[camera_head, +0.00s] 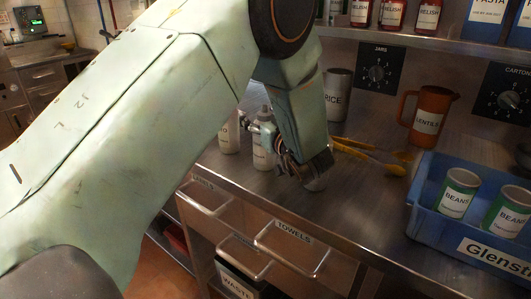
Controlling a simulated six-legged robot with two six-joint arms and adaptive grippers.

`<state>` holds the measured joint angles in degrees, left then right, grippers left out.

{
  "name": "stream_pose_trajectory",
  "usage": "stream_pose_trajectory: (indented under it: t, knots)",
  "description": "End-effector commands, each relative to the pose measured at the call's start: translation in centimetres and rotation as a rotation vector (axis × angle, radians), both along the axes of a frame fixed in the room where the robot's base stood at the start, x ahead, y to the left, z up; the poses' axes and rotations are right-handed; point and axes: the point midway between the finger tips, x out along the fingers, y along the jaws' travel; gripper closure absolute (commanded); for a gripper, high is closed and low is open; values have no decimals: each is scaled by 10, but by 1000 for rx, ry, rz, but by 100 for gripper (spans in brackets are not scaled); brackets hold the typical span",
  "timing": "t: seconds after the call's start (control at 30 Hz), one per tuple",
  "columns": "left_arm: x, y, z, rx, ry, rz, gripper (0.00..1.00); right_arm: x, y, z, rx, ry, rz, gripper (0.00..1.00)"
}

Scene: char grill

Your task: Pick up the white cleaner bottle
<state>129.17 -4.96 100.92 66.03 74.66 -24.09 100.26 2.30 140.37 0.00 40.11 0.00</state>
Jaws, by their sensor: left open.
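A white bottle (262,155) stands upright on the steel counter, partly hidden behind my left gripper. A second pale bottle (229,136) stands just to its left, mostly hidden behind my left arm. I cannot tell from the labels which one is the cleaner. My left gripper (291,168) is open, low over the counter, in front of and just right of the white bottle. A small metallic object (317,180) shows under its tip. My right gripper is not in view.
Yellow-handled tongs (372,157), a RICE canister (338,95) and an orange LENTILS jug (430,117) stand or lie to the right. A blue crate (425,222) holds green BEANS cans. Below the counter edge are drawers, one marked TOWELS (292,246).

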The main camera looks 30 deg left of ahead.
Motion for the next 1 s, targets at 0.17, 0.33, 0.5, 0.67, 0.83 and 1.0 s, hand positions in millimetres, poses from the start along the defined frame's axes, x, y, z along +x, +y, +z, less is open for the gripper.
stream_pose_trajectory:
  t: [0.17, 0.33, 0.5, 0.67, 0.83, 1.0]
  knots:
    - [4, 7, 0, 0, 0, 0, 31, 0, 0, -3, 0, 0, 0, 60]
    - [4, 7, 1, 1, -1, 0, 31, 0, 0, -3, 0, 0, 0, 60]
    - [4, 7, 1, 0, 0, 0, 45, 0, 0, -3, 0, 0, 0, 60]
    - [4, 7, 1, 0, 0, 0, 58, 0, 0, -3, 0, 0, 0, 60]
    - [4, 7, 0, 0, 1, 0, 73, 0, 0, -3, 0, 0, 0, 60]
    - [4, 7, 1, 0, 0, 0, 87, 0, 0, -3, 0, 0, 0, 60]
